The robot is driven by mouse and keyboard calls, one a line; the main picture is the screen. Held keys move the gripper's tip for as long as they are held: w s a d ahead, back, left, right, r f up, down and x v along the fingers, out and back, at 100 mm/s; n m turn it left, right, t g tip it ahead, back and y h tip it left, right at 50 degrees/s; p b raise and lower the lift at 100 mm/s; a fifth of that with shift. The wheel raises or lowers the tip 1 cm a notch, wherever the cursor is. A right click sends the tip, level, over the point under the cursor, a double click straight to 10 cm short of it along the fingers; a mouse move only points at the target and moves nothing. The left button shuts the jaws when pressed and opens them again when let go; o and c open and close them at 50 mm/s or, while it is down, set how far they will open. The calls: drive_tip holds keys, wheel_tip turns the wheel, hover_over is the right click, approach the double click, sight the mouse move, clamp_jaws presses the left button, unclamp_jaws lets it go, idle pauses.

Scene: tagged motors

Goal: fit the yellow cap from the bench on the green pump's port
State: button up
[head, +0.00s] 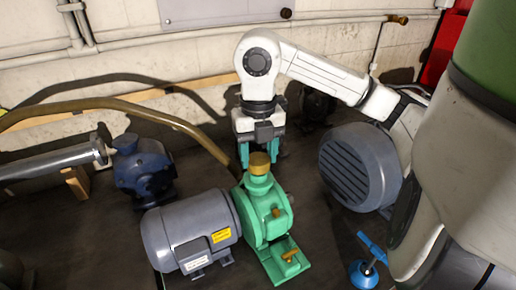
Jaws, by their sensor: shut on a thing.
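The green pump (262,215) stands on the dark bench, joined to a grey motor with a yellow label. The yellow cap (259,163) is at the top of the pump's upright port, upright and in line with it. I cannot tell whether it is fully seated or just touching. My gripper (259,157) points down from above and behind, with its teal fingers on either side of the cap. It is shut on the cap. The cap partly hides the fingertips.
The grey motor (190,232) is left of the pump. A dark blue pump (143,168) stands farther left, beside a metal pipe (55,162). A large grey ribbed motor (360,166) is on the right, with a blue valve (364,272) in front. A brown hose (130,105) curves behind.

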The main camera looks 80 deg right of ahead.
drive_tip(key=shift+f+b, duration=1.65)
drive_tip(key=shift+b, duration=0.6)
drive_tip(key=o, duration=1.1)
drive_tip(key=shift+r, duration=0.15)
drive_tip(key=shift+r+p, duration=1)
drive_tip(key=shift+r, duration=1.9)
wheel_tip(320, 180, up, 11)
drive_tip(key=b, duration=0.1)
drive_tip(key=shift+b, duration=0.35)
